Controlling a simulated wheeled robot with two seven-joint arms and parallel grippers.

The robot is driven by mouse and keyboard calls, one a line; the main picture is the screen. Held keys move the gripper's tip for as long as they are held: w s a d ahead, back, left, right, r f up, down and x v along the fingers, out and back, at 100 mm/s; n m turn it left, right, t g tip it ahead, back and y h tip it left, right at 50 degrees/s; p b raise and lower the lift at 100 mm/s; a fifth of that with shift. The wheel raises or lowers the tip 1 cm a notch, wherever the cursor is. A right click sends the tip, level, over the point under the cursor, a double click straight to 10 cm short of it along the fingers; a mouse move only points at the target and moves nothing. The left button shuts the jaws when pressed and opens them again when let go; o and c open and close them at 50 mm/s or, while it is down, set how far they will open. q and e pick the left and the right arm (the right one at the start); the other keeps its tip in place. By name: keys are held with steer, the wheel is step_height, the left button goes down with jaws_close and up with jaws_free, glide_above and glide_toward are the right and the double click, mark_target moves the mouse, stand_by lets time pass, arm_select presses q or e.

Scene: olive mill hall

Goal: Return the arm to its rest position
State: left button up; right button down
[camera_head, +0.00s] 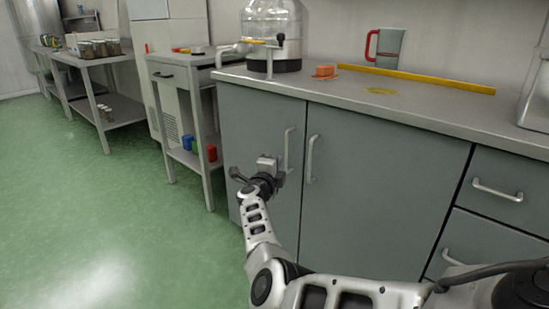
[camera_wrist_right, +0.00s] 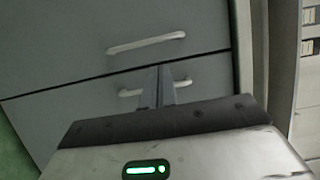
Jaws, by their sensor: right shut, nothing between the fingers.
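My right arm reaches in from the lower right of the head view. Its gripper (camera_head: 266,164) is in front of the grey cabinet's left door (camera_head: 250,125), just left of that door's upright handle (camera_head: 289,150). In the right wrist view the two fingers (camera_wrist_right: 160,85) are together with nothing between them. They cover part of one pale handle (camera_wrist_right: 130,93), and another handle (camera_wrist_right: 145,43) shows clear of them. I cannot tell whether the fingers touch the door or handle. My left gripper is not in view.
Both cabinet doors are shut. On the worktop (camera_head: 430,108) stand a large glass jar (camera_head: 270,30), an orange item (camera_head: 325,72), a yellow bar (camera_head: 415,79) and a red-handled jug (camera_head: 388,45). A side table (camera_head: 180,70) stands left. Green floor (camera_head: 90,210) is clear at left.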

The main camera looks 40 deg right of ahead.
steer(key=shift+s+a, duration=0.2)
steer(key=shift+a, duration=0.55)
